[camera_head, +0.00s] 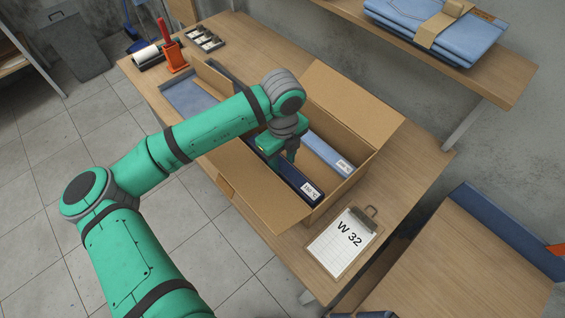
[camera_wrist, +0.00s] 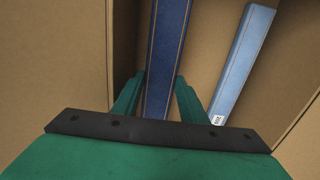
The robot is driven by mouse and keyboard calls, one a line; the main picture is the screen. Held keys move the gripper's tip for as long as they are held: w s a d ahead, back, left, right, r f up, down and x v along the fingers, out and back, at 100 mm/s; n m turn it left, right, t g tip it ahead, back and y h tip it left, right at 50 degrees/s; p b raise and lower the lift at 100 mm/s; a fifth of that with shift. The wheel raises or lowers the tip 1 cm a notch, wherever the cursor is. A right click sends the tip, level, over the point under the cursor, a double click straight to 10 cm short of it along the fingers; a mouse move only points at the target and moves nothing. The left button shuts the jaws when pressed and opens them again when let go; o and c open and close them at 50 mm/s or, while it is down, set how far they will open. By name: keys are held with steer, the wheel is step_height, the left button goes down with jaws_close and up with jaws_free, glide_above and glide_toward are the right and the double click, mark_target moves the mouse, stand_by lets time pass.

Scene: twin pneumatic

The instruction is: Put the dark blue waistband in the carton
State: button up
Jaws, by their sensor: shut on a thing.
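The dark blue waistband (camera_head: 284,179) is a long bar with a white label at its near end, inside the open cardboard carton (camera_head: 247,185) on the table. My gripper (camera_head: 288,152) is shut on it and reaches down into the carton from above. In the wrist view the waistband (camera_wrist: 166,60) runs between the two green fingers (camera_wrist: 158,98). A light blue waistband (camera_head: 328,152) with a white label lies in the carton to its right, apart from it; it also shows in the wrist view (camera_wrist: 243,62). Whether the dark blue one touches the carton floor I cannot tell.
A clipboard (camera_head: 342,240) reading "W 32" lies in front of the carton. Blue fabric (camera_head: 187,97), an orange tool (camera_head: 172,58) and a black tray (camera_head: 204,39) are at the back left. Folded jeans (camera_head: 435,30) sit on the shelf. The carton's flaps stand outward.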

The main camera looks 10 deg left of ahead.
mark_target(283, 165)
steer(key=shift+f, duration=0.75)
steer(key=shift+f, duration=0.6)
steer(key=o, duration=0.8)
steer(key=shift+r, duration=0.15)
step_height(283, 165, up, 13)
